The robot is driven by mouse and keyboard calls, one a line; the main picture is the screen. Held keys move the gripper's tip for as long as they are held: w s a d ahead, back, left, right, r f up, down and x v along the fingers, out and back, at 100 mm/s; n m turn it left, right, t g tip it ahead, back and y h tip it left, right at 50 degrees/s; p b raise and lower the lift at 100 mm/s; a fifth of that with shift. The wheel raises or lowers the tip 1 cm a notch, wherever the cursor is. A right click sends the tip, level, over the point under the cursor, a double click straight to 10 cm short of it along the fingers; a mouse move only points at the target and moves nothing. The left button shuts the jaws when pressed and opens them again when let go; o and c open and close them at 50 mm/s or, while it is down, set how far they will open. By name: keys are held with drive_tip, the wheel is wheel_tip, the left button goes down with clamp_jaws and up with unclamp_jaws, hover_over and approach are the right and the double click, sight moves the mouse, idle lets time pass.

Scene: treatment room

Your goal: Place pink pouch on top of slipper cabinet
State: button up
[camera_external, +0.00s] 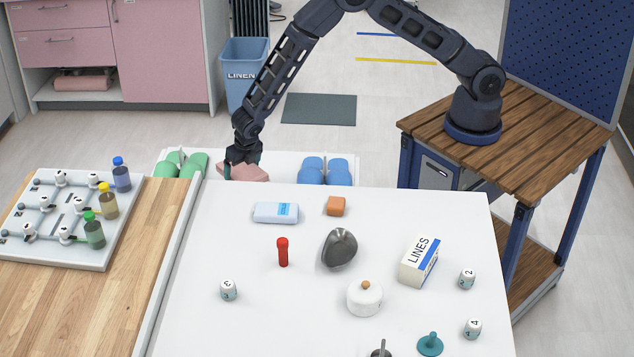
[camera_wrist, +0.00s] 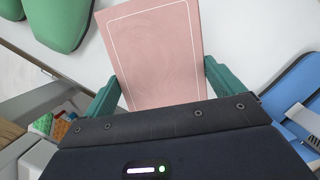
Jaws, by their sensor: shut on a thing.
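The pink pouch (camera_external: 246,172) is flat, with a thin white border line that shows in the wrist view (camera_wrist: 156,50). My gripper (camera_external: 241,160) is shut on it, with a green finger on each side; its fingers also show in the wrist view (camera_wrist: 160,86). The pouch is over the white top of what looks like the slipper cabinet (camera_external: 283,168), behind the table. I cannot tell whether it touches the top. Green slippers (camera_external: 182,165) lie left of the pouch and blue slippers (camera_external: 325,170) lie right of it.
The white table (camera_external: 210,325) in front holds a blue-white pack (camera_external: 276,212), an orange block (camera_external: 336,206), a red tube (camera_external: 283,252) and other small items. A bottle rack (camera_external: 60,250) stands left. A blue linen bin (camera_external: 243,65) stands behind my arm.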

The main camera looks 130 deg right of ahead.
drive_tip(key=shift+f, duration=2.15)
drive_tip(key=shift+f, duration=0.1)
drive_tip(key=o, duration=0.6)
drive_tip(key=shift+o, duration=0.3)
